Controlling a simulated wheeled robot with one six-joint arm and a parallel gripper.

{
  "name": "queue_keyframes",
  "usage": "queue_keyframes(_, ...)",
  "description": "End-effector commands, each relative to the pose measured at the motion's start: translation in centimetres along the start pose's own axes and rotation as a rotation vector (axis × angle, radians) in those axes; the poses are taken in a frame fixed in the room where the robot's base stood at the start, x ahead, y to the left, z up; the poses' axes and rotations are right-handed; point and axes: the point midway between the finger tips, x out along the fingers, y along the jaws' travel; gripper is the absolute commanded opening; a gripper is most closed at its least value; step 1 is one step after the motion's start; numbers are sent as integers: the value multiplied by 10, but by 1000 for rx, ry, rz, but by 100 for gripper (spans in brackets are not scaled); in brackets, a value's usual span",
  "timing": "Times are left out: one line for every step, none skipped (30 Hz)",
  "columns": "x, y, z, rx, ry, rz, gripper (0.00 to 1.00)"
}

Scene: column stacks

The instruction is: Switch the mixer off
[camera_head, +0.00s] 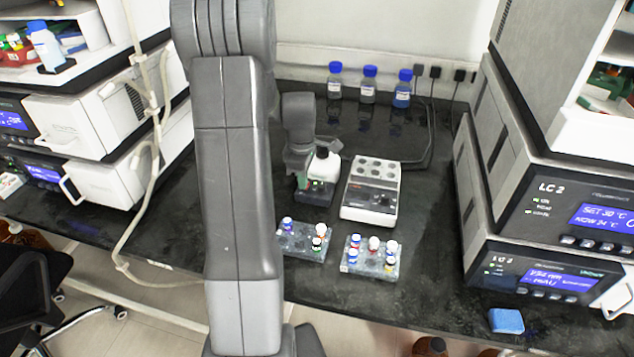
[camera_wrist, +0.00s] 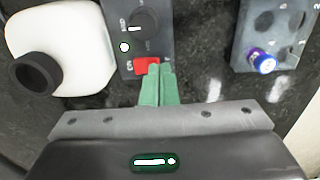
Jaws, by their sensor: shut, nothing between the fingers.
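The mixer has a white top (camera_head: 328,170) with a black cup and a dark front panel in the head view. In the wrist view its white body (camera_wrist: 70,50) is at the left, beside the grey panel with a dark knob (camera_wrist: 145,22), a small white dot and a red switch (camera_wrist: 146,66). My gripper (camera_wrist: 158,70) is shut and empty, its green fingertips at the right part of the red switch, partly covering it. I cannot tell whether they touch it or which way the switch is set. In the head view my gripper (camera_head: 303,183) is at the mixer's left side.
A white block device (camera_head: 355,210) with wells and knobs stands right of the mixer. Two vial racks, a left one (camera_head: 290,250) and a right one (camera_head: 352,270), stand in front. Blue-capped bottles (camera_head: 368,92) stand at the back. LC units (camera_head: 545,215) bound the bench at right.

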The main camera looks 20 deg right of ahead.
Motion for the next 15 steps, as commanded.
queue_keyframes(2, 0, 0, 0, 0, 0, 0)
queue_keyframes(2, 0, 0, 0, 0, 0, 0)
queue_keyframes(2, 0, 0, 0, 0, 0, 0)
queue_keyframes(3, 0, 0, 0, 0, 0, 0)
queue_keyframes(3, 0, 0, 0, 0, 0, 0)
queue_keyframes(4, 0, 0, 0, 0, 0, 0)
queue_keyframes(4, 0, 0, 0, 0, 0, 0)
queue_keyframes(5, 0, 0, 0, 0, 0, 0)
queue_keyframes(6, 0, 0, 0, 0, 0, 0)
queue_keyframes(6, 0, 0, 0, 0, 0, 0)
queue_keyframes(6, 0, 0, 0, 0, 0, 0)
queue_keyframes(6, 0, 0, 0, 0, 0, 0)
queue_keyframes(6, 0, 0, 0, 0, 0, 0)
queue_keyframes(6, 0, 0, 0, 0, 0, 0)
queue_keyframes(5, 0, 0, 0, 0, 0, 0)
